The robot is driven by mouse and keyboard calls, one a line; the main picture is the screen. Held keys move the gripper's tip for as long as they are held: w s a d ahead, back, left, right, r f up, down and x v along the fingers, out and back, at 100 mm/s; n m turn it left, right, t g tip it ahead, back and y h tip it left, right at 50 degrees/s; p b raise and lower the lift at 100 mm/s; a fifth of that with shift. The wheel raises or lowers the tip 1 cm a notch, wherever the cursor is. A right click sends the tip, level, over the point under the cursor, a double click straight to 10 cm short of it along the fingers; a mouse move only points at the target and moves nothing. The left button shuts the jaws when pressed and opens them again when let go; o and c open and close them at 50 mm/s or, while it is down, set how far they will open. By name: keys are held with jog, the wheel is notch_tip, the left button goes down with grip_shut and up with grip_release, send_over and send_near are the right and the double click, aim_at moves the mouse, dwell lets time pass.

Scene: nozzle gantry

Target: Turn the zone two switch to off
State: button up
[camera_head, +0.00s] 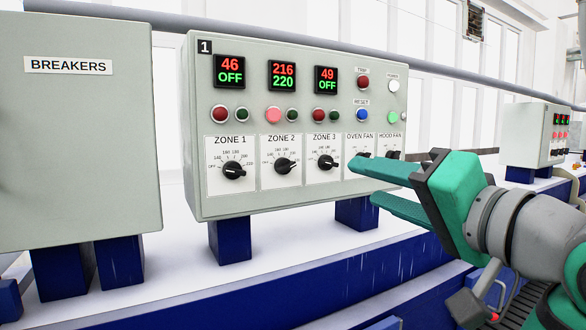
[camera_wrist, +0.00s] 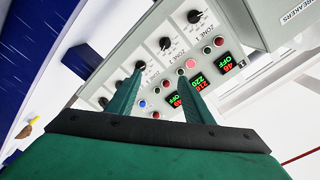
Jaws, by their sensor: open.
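The zone 2 switch (camera_head: 284,165) is a black rotary knob on a white dial plate, in the middle of the grey control panel (camera_head: 290,205). Its pointer appears turned to the right, towards the high numbers. The zone 2 display (camera_head: 283,75) reads 216 over 220. In the wrist view the zone 2 knob (camera_wrist: 165,43) lies beyond the fingertips and clear of them. My green gripper (camera_head: 362,180) is open and empty, to the right of the knob, in front of the oven fan area. It also shows in the wrist view (camera_wrist: 160,74).
The zone 1 knob (camera_head: 234,170) and zone 3 knob (camera_head: 326,162) flank it; both their displays read OFF. The oven fan knob (camera_head: 363,156) is partly behind my gripper. A breakers box (camera_head: 80,150) stands left. Another panel (camera_head: 535,135) is far right.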

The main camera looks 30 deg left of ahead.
aim_at(289, 167)
jog(key=w+a+m, duration=0.1)
jog(key=w+a, duration=0.2)
jog(key=a, duration=0.3)
jog(key=w+a+m, duration=0.1)
jog(key=w+a, duration=0.3)
jog(key=a, duration=0.2)
jog(key=w+a+m, duration=0.1)
jog(key=w+a, duration=0.2)
jog(key=a, duration=0.3)
jog(key=shift+w+a+f+g, duration=0.3)
jog(key=shift+w+f, duration=0.05)
jog(key=shift+a, duration=0.4)
jog(key=shift+w, duration=0.1)
jog(key=c, duration=1)
jog(key=shift+c, duration=0.2)
